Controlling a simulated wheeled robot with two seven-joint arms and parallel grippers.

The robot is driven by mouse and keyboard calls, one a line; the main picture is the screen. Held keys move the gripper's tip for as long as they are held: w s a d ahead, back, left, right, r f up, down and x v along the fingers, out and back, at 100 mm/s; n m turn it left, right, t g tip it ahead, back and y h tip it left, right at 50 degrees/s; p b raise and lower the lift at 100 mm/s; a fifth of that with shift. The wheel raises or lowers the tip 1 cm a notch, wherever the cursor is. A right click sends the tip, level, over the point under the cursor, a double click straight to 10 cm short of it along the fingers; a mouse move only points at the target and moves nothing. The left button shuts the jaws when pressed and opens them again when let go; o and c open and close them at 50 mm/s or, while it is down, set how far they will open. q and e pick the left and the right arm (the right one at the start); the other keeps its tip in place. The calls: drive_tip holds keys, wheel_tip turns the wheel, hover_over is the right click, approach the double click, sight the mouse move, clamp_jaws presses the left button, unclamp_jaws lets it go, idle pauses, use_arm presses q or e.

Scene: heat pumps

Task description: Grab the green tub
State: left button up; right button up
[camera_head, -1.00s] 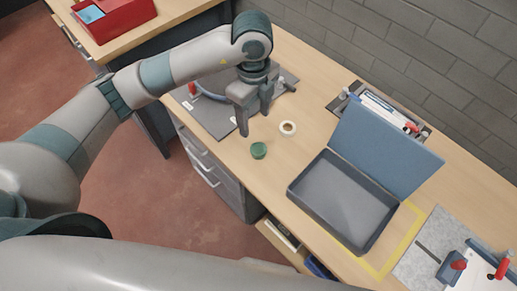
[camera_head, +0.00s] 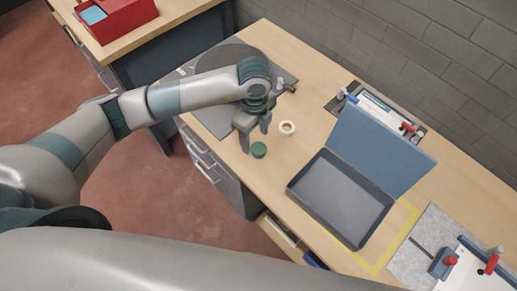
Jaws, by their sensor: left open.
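A small round green tub (camera_head: 259,150) stands on the wooden workbench near its front edge, left of an open grey case. My left gripper (camera_head: 256,142) comes in from the left and points down. Its two fingers are apart, just behind and left of the tub in the picture, and nothing shows between them. I cannot tell whether a finger touches the tub. My right gripper is not in view.
A roll of pale tape (camera_head: 287,128) lies close to the right of the gripper. The open grey case (camera_head: 341,196) has its blue lid raised. A dark mat (camera_head: 213,119) lies under my left arm. Clamps (camera_head: 447,262) are at the lower right.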

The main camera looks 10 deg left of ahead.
sight(258, 147)
use_arm(q)
drive_tip(key=shift+d+f+p, duration=0.15)
drive_tip(key=shift+f+p, duration=0.25)
drive_tip(key=shift+p, duration=0.1)
drive_tip(key=f, duration=0.1)
drive_tip(key=f+p, duration=0.2)
drive_tip(key=shift+w+d+f, duration=0.15)
drive_tip(key=shift+d+f, duration=0.1)
drive_tip(key=shift+f, duration=0.4)
drive_tip(key=c, duration=1)
